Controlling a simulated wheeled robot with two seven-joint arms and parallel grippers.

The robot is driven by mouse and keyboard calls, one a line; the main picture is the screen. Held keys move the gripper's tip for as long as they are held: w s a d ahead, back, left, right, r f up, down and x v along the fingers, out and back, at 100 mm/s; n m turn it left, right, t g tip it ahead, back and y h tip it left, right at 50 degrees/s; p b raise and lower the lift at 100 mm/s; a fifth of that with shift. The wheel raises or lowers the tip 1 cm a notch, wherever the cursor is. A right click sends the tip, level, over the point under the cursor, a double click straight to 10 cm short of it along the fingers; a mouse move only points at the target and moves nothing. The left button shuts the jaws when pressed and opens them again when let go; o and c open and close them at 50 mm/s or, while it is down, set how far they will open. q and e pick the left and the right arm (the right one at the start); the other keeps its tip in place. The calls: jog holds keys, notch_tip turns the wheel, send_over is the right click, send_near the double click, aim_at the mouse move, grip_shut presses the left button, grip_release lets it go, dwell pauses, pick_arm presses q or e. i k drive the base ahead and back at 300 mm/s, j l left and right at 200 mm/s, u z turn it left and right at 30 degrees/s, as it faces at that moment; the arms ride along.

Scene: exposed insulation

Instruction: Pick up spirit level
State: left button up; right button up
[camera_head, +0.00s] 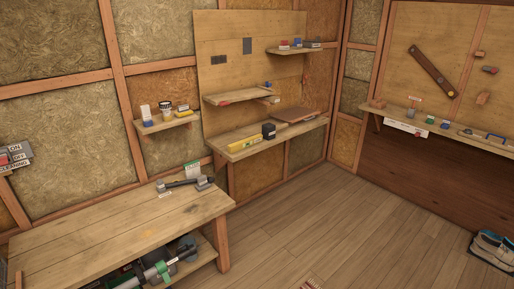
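A yellow bar (244,144) that looks like the spirit level lies near the left front edge of the wooden wall bench (290,138). Its fine markings are too small to read. A dark block-shaped tool (268,131) stands at its right end; I cannot tell whether they touch. Neither of my grippers is in view.
A low workbench (90,235) with a hammer-like tool (184,184) stands in front of the wall bench. Small shelves (240,97) hang above. A long brown bar (432,71) hangs on the right wall. Shoes (494,248) lie at lower right. The wooden floor (320,220) is mostly clear.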

aim_at(247, 142)
jog(key=i+l+u, duration=0.25)
jog(key=l, duration=0.35)
jog(key=i+l+u, duration=0.1)
jog(key=i+l, duration=0.5)
jog(key=i, duration=0.15)
jog(key=i+l, duration=0.35)
jog(key=i, duration=0.2)
